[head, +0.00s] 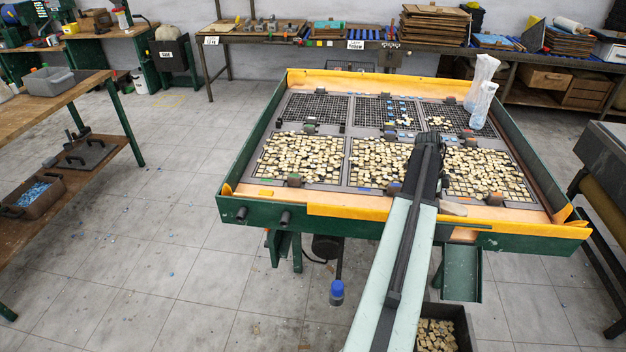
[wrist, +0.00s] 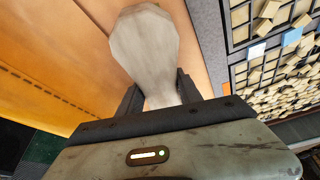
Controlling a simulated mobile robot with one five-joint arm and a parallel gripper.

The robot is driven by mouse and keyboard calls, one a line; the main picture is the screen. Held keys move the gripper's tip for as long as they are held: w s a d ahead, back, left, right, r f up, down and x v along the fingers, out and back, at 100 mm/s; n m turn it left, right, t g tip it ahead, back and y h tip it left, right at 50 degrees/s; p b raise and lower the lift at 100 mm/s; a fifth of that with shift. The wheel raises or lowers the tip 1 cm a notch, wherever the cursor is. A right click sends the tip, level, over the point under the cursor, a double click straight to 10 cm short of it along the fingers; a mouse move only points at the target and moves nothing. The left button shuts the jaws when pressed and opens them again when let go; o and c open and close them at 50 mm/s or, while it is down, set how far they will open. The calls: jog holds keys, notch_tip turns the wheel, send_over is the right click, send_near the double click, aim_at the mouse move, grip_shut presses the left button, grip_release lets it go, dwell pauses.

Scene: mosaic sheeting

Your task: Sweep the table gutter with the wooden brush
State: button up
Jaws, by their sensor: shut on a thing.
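My gripper (wrist: 160,88) is shut on the pale, worn grip of the wooden brush (wrist: 146,45) in the wrist view. The brush's wide rounded end points away from my palm, and its bristles are hidden. In the head view a pale end of the brush (head: 452,209) shows just right of my arm, over the table's front edge strip; my arm hides the jaws. The gutter (head: 336,196) is the tan strip between the grids and the front rim. It also shows in the wrist view (wrist: 95,30) beside the brush. I cannot tell whether the brush touches it.
Grids (head: 303,157) filled with cream tiles lie behind the gutter. Two clear plastic bottles (head: 482,104) stand at the back right. An orange lining (head: 350,213) covers the green front rim. A box of tiles (head: 437,335) sits below the table.

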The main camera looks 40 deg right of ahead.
jog(key=shift+g, duration=0.3)
notch_tip(320, 180, up, 7)
jog(key=p, duration=0.6)
jog(key=shift+d+f, duration=0.1)
jog(key=shift+f, duration=0.05)
jog(key=shift+s+r+p, duration=0.1)
jog(key=shift+r+p, duration=0.2)
jog(key=shift+p, duration=0.2)
jog(key=shift+s+d+r, duration=0.1)
jog(key=shift+s+r, duration=0.15)
jog(key=shift+w, duration=0.1)
